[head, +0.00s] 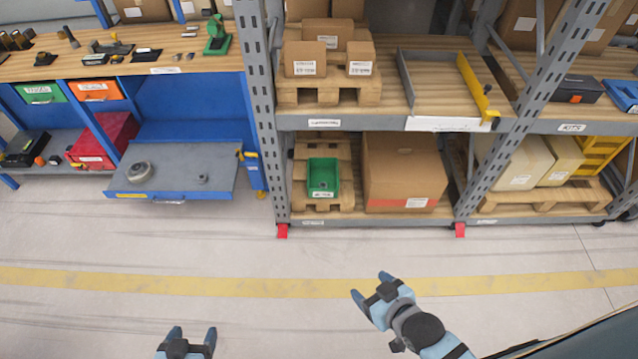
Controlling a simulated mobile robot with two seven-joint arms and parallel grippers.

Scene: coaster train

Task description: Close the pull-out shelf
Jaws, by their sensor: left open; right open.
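The pull-out shelf (188,173) is a grey flat tray on the blue workbench at the left. It sticks out from under the bench towards me. A yellow label and a small handle (168,201) are on its front edge. A round grey part and a smaller round part lie on it. My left gripper (189,334) is open and empty at the bottom, in front of the shelf and apart from it. My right gripper (369,284) is open and empty over the floor near the yellow line, right of the shelf and well away from it.
The blue workbench (185,105) holds tools on top, with a green and an orange bin and a red box (103,141) left of the shelf. A grey rack (262,110) with boxes and pallets stands to the right. The floor (200,240) before the shelf is clear.

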